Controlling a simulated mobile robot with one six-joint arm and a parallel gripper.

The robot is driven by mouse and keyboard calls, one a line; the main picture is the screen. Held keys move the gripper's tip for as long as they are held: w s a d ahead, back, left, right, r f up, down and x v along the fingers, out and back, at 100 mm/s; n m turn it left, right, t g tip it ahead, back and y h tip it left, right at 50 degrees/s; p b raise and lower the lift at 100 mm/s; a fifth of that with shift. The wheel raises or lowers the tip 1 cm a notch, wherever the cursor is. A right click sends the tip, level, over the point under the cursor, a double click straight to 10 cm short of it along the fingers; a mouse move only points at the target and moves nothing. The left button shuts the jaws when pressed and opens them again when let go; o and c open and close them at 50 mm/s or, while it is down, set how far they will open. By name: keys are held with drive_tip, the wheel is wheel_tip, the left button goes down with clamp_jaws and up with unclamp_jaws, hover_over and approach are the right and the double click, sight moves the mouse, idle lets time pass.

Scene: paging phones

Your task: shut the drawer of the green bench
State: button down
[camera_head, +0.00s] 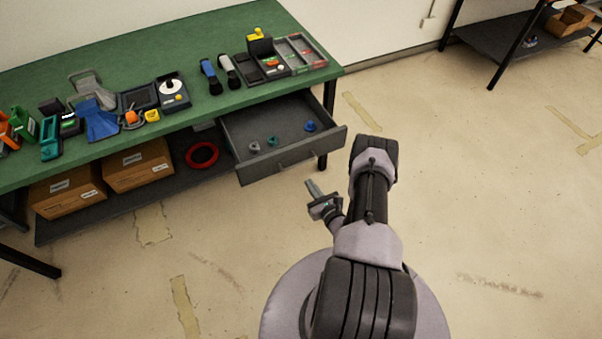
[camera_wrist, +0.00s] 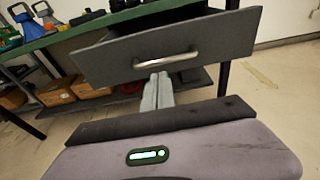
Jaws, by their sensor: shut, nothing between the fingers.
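The green bench (camera_head: 200,110) stands at the upper left in the head view. Its grey drawer (camera_head: 290,158) is pulled out under the right end, with a few small grey, green and blue items inside. In the wrist view the drawer front (camera_wrist: 215,40) faces me, tilted in the picture, with a metal bar handle (camera_wrist: 165,61). My gripper (camera_head: 311,186) is shut and empty, in front of the drawer and below its front edge in the head view. In the wrist view my closed fingers (camera_wrist: 157,84) point toward the drawer, just under the handle; I cannot tell whether they touch it.
Tools, trays and devices crowd the bench top. Cardboard boxes (camera_head: 137,165) and a red ring (camera_head: 202,155) sit on the lower shelf (camera_head: 115,210). A bench leg (camera_head: 327,100) stands beside the drawer. The floor (camera_head: 500,180) to the right is clear.

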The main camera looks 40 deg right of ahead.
drive_tip(key=b+x, duration=0.2)
drive_tip(key=x, duration=0.6)
drive_tip(key=shift+w, duration=0.2)
drive_tip(key=shift+a, duration=0.1)
